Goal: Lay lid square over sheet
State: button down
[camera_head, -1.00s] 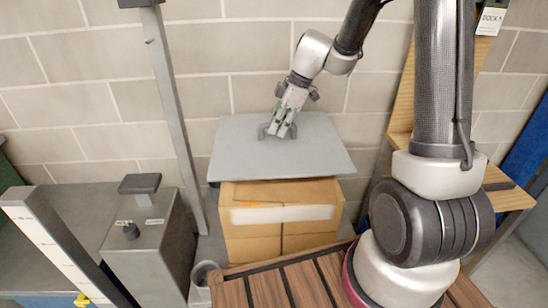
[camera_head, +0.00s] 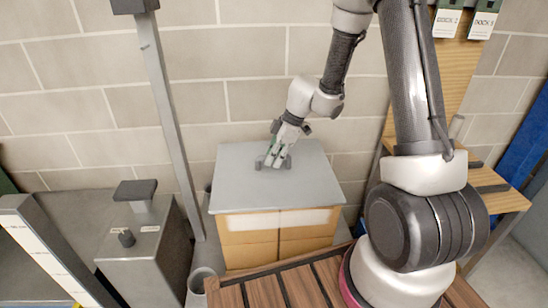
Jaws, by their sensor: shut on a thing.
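The lid (camera_head: 235,187) is a flat grey plate over the top of a stack of brown cardboard boxes (camera_head: 250,251). Its front edge runs nearly parallel to the front of the stack. My gripper (camera_head: 272,165) is shut on the grey handle (camera_head: 284,164) at the middle of the lid. A whitish band (camera_head: 290,217) shows along the stack's upper front, below the lid's front edge. No sheet can be made out on top, as the lid hides the stack's upper face. I cannot tell whether the lid rests fully on the stack.
A grey upright post (camera_head: 170,110) stands left of the stack, close to the lid. A grey machine cabinet (camera_head: 140,250) with a black knob is further left. A slatted wooden deck (camera_head: 265,290) lies in front. A block wall (camera_head: 240,60) is behind, and a wooden rack (camera_head: 500,195) is at right.

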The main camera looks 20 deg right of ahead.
jog(key=c, duration=1.4)
grip_release()
